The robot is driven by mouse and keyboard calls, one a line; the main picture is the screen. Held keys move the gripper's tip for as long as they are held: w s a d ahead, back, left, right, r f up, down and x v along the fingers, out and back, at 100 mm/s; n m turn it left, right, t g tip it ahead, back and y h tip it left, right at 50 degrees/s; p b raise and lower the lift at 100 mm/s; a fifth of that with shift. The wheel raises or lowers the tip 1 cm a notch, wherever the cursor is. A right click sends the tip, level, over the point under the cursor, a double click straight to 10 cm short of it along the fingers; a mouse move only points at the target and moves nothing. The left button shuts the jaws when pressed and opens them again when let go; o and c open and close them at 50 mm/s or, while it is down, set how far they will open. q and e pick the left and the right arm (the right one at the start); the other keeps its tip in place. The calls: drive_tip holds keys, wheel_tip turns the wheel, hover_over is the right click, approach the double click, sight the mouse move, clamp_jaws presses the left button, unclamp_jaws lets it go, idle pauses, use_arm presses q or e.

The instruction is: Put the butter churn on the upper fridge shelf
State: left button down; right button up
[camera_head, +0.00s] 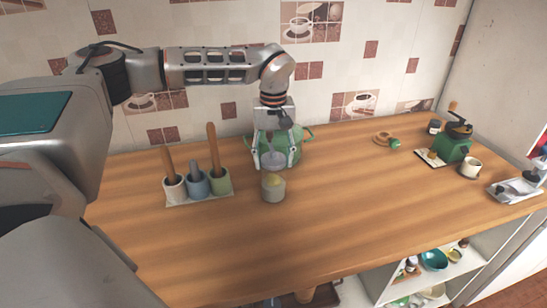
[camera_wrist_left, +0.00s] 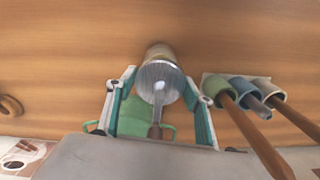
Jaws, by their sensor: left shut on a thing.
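A green pot (camera_head: 292,150) with two side handles stands behind the fingers, partly hidden. White shelves (camera_head: 470,262) with bowls and jars show below the counter at the right. My right gripper is out of view.
A tray (camera_head: 198,199) with three cups holding upright handles stands close to the left of the gripper. A green grinder (camera_head: 455,148), a white cup (camera_head: 470,168) and a white tray (camera_head: 511,193) stand at the right. The middle right of the wooden counter (camera_head: 355,195) is clear.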

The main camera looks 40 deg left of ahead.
use_arm(q)
drive_tip(key=c, duration=0.9)
unclamp_jaws()
